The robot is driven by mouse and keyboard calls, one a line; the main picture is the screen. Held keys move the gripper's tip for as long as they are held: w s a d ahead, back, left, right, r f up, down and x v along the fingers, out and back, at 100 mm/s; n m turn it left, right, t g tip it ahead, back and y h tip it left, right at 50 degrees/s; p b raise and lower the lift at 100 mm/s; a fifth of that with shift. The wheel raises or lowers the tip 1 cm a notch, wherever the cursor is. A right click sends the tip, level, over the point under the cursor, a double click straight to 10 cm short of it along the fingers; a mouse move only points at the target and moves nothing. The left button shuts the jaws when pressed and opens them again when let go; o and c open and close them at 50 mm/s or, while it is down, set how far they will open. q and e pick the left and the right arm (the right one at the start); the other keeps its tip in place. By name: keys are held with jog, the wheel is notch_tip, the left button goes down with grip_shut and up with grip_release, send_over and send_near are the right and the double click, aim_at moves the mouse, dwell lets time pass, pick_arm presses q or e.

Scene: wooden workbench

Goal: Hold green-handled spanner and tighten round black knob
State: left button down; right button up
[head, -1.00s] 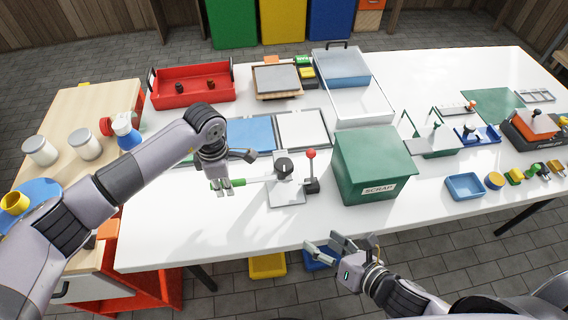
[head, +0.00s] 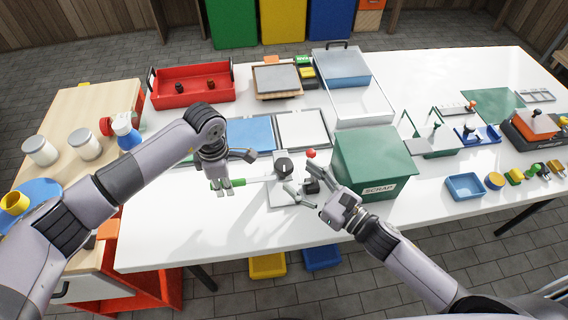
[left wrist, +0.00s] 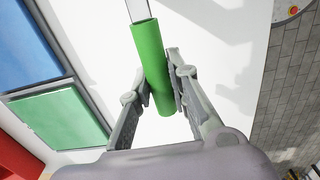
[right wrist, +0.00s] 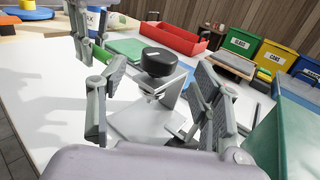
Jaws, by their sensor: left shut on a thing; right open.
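The green-handled spanner (head: 238,182) reaches from my left gripper (head: 224,190) to the small fixture on the bench. In the left wrist view its green handle (left wrist: 152,70) lies between the fingers of my left gripper (left wrist: 160,90), which is shut on it. The round black knob (head: 284,165) stands on top of the grey metal fixture (head: 285,195); it also shows in the right wrist view (right wrist: 158,62). My right gripper (head: 302,194) is open and empty, in front of the fixture. In the right wrist view the knob appears between its spread fingers, apart from them.
A lever with a red ball (head: 311,154) stands right of the knob, close to my right gripper. The green scrap box (head: 372,160) is just right of that. Blue and white panels (head: 300,128) lie behind. The bench front-left is clear.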

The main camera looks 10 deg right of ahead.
aim_at(288, 172)
jog(key=x, duration=0.6)
jog(key=shift+w+a, duration=0.15)
jog(key=c, duration=1.2)
jog(key=shift+o, duration=0.2)
jog(key=shift+a+m+t+h, duration=0.15)
jog(key=shift+m+t+h, duration=0.25)
jog(key=shift+m+h, duration=0.2)
jog(key=shift+m+t+h, duration=0.55)
jog(key=shift+m+h, duration=0.35)
jog(key=shift+h, duration=0.4)
jog(key=shift+m+t+h, duration=0.55)
jog(key=shift+m+h, duration=0.35)
jog(key=shift+h, duration=0.4)
jog(key=o, duration=1.2)
jog(key=shift+c, duration=0.2)
